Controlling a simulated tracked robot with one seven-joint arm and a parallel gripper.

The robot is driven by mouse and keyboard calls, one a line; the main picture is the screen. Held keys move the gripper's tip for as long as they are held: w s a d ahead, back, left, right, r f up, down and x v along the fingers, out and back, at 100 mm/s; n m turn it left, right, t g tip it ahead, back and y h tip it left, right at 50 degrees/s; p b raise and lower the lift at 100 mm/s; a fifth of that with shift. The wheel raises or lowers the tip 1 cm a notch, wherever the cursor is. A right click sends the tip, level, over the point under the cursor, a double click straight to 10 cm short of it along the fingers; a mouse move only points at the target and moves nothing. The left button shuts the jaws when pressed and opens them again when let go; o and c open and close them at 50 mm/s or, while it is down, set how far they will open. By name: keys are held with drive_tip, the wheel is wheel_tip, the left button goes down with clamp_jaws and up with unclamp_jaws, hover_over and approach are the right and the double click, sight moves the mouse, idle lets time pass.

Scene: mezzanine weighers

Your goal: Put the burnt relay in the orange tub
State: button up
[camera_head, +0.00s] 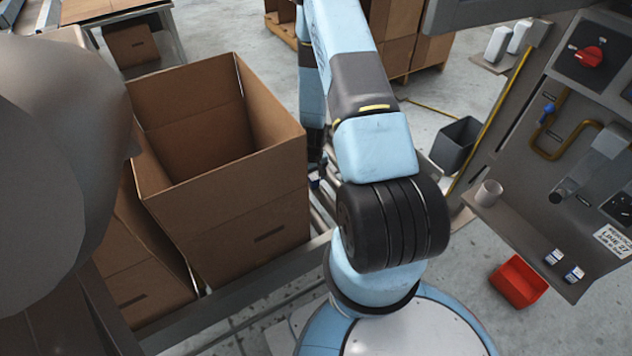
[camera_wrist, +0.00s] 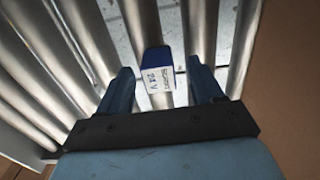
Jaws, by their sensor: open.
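A small blue relay (camera_wrist: 158,78) with a white label reading 24 V sits over the metal rollers in the wrist view. My gripper (camera_wrist: 160,72) is open, with a fingertip to either side of the relay and visible gaps between. Whether the relay is below the fingertips or level with them I cannot tell. No burn marks can be made out. In the head view my gripper (camera_head: 316,180) is low over the roller conveyor, mostly hidden behind my arm. An orange-red tub (camera_head: 518,281) stands on the floor at the right and looks empty.
A large open cardboard box (camera_head: 225,205) stands left of my gripper on the conveyor. Two similar blue-and-white relays (camera_head: 553,257) (camera_head: 574,274) lie on the right-hand panel's shelf, near a cup (camera_head: 488,193). A dark grey bin (camera_head: 456,144) stands on the floor behind.

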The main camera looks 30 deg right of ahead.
drive_tip(key=shift+f, duration=1.35)
drive_tip(key=shift+c, duration=0.3)
drive_tip(key=c, duration=1.1)
drive_tip(key=shift+r, duration=0.1)
drive_tip(key=shift+r, duration=0.55)
drive_tip(key=s+a+r, duration=0.2)
drive_tip(key=s+r, duration=0.9)
drive_tip(key=s, duration=0.2)
drive_tip(key=shift+s+a+r, duration=0.25)
drive_tip(key=shift+s+r, duration=0.1)
drive_tip(key=shift+r, duration=0.05)
